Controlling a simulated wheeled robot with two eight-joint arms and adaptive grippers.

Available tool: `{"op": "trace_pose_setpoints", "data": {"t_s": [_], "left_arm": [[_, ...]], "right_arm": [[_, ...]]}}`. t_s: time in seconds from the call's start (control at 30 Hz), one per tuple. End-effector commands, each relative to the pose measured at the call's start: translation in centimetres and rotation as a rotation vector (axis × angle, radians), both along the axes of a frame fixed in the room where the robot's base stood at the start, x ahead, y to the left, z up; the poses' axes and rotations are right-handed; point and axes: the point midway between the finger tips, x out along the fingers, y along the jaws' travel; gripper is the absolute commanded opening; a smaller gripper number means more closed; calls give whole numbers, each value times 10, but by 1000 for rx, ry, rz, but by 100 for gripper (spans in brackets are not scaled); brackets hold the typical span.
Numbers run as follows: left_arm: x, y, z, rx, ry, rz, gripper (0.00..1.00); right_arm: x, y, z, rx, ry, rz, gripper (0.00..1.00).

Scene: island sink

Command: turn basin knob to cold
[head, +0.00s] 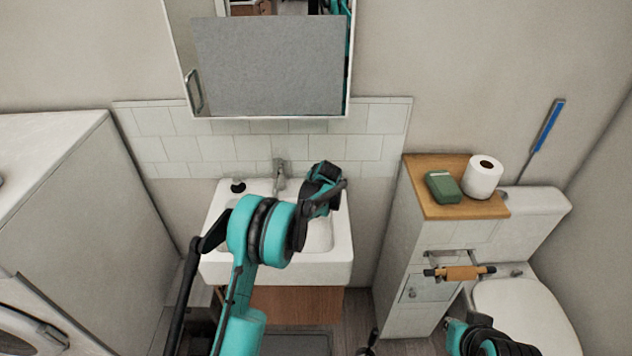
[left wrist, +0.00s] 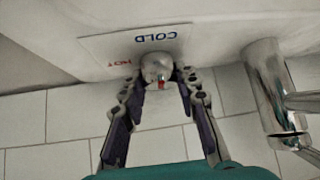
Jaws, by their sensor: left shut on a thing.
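The basin knob (left wrist: 157,68) is a small rounded metal piece with a red mark facing the lower side of the left wrist view. A label behind it reads COLD (left wrist: 163,36) in blue and HOT (left wrist: 124,62) in red, upside down. My left gripper (left wrist: 160,80) has a fingertip at each side of the knob and is shut on it. In the head view my left gripper (head: 326,180) is at the back right of the white basin (head: 220,265) and hides the knob. Part of my right arm shows at the bottom right; its fingertips cannot be made out.
The chrome tap (head: 280,178) stands left of my left gripper; it also shows in the left wrist view (left wrist: 275,95). A mirror cabinet (head: 268,65) hangs above. A cabinet with a wooden top (head: 430,170) bears a green box (head: 443,187) and toilet roll (head: 483,177).

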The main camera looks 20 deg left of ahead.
Motion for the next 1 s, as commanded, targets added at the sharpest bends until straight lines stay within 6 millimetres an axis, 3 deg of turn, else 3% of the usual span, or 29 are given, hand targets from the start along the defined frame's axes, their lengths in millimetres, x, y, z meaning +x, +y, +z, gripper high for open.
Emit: {"op": "trace_pose_setpoints", "data": {"t_s": [0.2, 0.23, 0.3, 0.67, 1.0], "left_arm": [[0, 0, 0, 0, 1, 1, 1], [0, 0, 0, 0, 1, 1, 36], [0, 0, 0, 1, 0, 1, 52], [-2, -2, 3, 1, 0, 1, 52], [-42, -21, 46, 0, 0, 0, 52]], "right_arm": [[0, 0, 0, 0, 0, 0, 0], [0, 0, 0, 0, 0, 0, 0], [0, 0, 0, 0, 0, 0, 0], [0, 0, 0, 0, 0, 0, 0], [0, 0, 0, 0, 0, 0, 0]]}}
